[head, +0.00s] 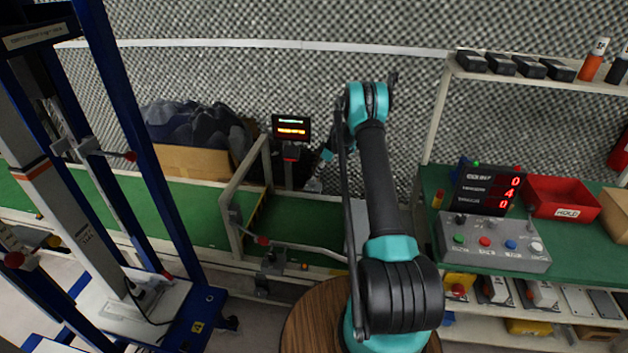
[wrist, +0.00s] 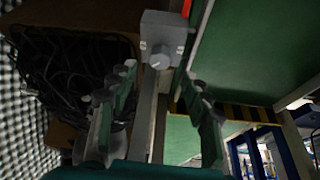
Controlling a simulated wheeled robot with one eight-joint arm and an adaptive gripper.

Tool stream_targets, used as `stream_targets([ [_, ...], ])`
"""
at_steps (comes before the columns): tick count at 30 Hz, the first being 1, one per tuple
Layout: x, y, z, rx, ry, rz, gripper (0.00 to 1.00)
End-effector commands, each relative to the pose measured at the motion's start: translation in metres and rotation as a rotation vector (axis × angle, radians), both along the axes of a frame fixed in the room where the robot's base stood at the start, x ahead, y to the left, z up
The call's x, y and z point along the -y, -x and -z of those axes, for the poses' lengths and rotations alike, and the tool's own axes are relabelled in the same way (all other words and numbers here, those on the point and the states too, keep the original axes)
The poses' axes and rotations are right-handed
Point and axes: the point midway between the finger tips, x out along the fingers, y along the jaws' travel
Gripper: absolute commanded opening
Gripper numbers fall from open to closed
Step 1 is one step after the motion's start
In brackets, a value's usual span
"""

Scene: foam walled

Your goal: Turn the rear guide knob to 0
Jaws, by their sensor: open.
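In the wrist view a grey block (wrist: 165,30) carries a round grey knob (wrist: 160,58) on its face, which looks like the rear guide knob. It sits at the end of a pale rail. My gripper (wrist: 163,76) is open, with one finger on each side of the rail below the knob. The knob shows between and just beyond the fingertips, and nothing is held. Whether the fingers touch it, I cannot tell. The knob's markings are too small to read. In the head view my gripper (head: 324,160) is small and partly hidden by my arm, beyond the green conveyor.
A lit display (head: 291,128) stands on a post left of my gripper. A blue frame (head: 135,130) stands at left. A control box (head: 493,243) and red bin (head: 565,196) are on the right bench.

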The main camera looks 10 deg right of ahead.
Motion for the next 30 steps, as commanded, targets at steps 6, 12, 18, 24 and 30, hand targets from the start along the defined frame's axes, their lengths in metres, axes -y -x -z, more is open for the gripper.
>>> stream_targets([
  [6,-0.013,-0.006,0.034,0.0,0.0,0.0,0.49],
  [12,-0.019,-0.008,0.05,0.0,0.0,0.0,0.49],
  [18,-0.02,-0.009,0.052,0.0,0.0,0.0,0.49],
  [24,-0.02,-0.009,0.052,0.0,0.0,0.0,0.42],
  [30,-0.02,-0.009,0.052,0.0,0.0,0.0,0.17],
])
